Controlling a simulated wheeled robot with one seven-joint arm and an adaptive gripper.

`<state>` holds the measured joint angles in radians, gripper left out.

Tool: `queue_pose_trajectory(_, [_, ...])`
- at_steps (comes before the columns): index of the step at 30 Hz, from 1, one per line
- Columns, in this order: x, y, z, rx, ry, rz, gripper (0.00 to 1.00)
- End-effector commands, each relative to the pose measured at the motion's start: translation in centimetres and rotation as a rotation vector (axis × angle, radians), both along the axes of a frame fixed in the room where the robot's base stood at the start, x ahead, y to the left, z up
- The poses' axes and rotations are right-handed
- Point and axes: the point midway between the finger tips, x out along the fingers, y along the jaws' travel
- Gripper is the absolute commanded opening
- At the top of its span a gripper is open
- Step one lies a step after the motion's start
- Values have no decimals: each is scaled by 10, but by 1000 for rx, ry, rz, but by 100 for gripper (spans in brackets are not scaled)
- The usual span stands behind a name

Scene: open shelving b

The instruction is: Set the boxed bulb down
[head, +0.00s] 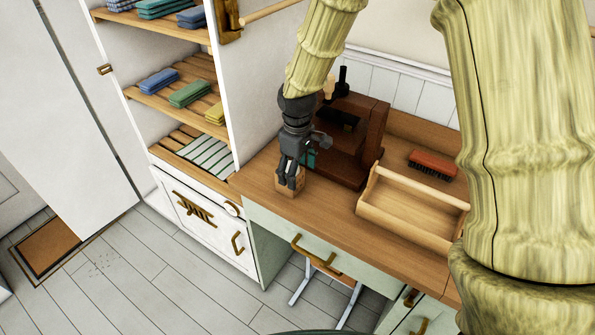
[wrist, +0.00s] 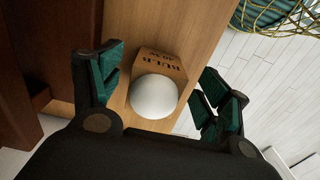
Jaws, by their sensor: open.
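The boxed bulb is a small brown cardboard box (wrist: 162,66) with dark lettering and a round white bulb (wrist: 154,96) showing at its near end in the wrist view. In the head view the box (head: 291,184) is on the wooden counter (head: 325,203), near its left end, partly hidden by my fingers. My gripper (head: 289,176) points down over it. In the wrist view my gripper (wrist: 163,75) is open, with one finger on each side of the box and a visible gap on both sides.
A dark brown wooden machine (head: 358,140) stands close to the right of my gripper. A light wooden tote (head: 412,212) and a red brush (head: 433,165) are further right. Open shelves (head: 175,97) with folded cloths stand left. The counter's front edge is close to the box.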

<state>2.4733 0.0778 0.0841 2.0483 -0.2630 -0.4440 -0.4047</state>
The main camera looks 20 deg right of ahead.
Motion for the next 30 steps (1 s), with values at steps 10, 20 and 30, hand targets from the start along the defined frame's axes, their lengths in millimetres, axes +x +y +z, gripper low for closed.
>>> queue_pose_trajectory(10, [1,0,40,1,-5,0,76])
queue_pose_trajectory(20, [1,0,87,0,-4,0,76])
queue_pose_trajectory(30, [1,0,115,0,-2,0,76])
